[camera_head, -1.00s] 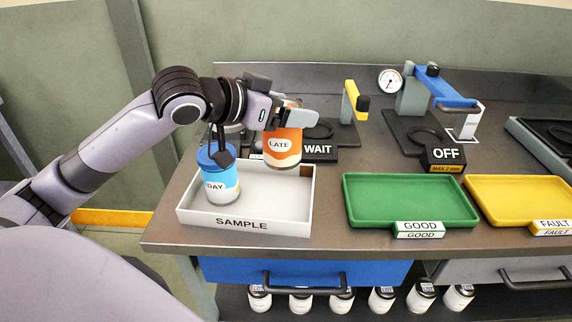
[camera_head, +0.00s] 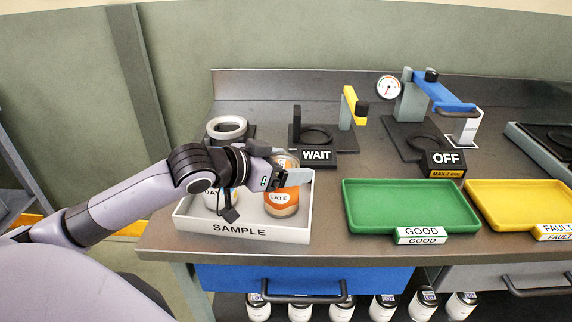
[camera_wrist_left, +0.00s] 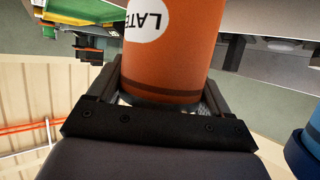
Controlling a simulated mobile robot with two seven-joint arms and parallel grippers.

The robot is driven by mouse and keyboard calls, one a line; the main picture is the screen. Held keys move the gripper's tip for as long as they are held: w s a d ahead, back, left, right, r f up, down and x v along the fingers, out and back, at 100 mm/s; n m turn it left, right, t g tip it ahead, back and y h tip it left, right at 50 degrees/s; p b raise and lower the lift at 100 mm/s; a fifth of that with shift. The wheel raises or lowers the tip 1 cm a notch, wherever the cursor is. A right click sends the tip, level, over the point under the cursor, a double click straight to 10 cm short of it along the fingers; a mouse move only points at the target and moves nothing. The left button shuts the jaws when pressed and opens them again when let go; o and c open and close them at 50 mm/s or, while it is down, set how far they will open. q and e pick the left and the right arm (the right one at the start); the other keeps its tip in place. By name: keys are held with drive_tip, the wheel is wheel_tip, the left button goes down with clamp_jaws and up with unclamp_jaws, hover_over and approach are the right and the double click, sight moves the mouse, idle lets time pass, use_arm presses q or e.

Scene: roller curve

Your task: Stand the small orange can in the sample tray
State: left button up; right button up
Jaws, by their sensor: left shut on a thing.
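The small orange can (camera_head: 281,200), labelled LATE, is upright inside the white sample tray (camera_head: 240,231), in its right half. My left gripper (camera_head: 289,180) is shut on its upper part. The can also fills the middle of the left wrist view (camera_wrist_left: 172,50), between the fingers (camera_wrist_left: 165,95). Whether its base touches the tray floor cannot be told. A second can (camera_head: 216,201), labelled DAY, stands in the tray's left half, mostly hidden behind my left wrist. A blue part of a can shows at the right edge of the left wrist view (camera_wrist_left: 304,150). My right gripper is not in view.
The WAIT stand (camera_head: 317,155) and a round ring fixture (camera_head: 227,128) are behind the tray. The green GOOD tray (camera_head: 410,203) and yellow FAULT tray (camera_head: 510,205) are empty to the right. Several white bottles stand on the shelf below.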

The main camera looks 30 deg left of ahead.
use_arm(q)
drive_tip(key=o, duration=1.1)
drive_tip(key=shift+f, duration=0.1)
drive_tip(key=shift+c, duration=0.2)
drive_tip(key=shift+r, duration=0.2)
drive_tip(key=shift+b+v, duration=0.3)
drive_tip(key=shift+v, duration=2.05)
drive_tip(key=v, duration=0.7)
drive_tip(key=shift+p, duration=0.35)
drive_tip(key=shift+s+a, duration=0.1)
drive_tip(key=shift+s, duration=0.05)
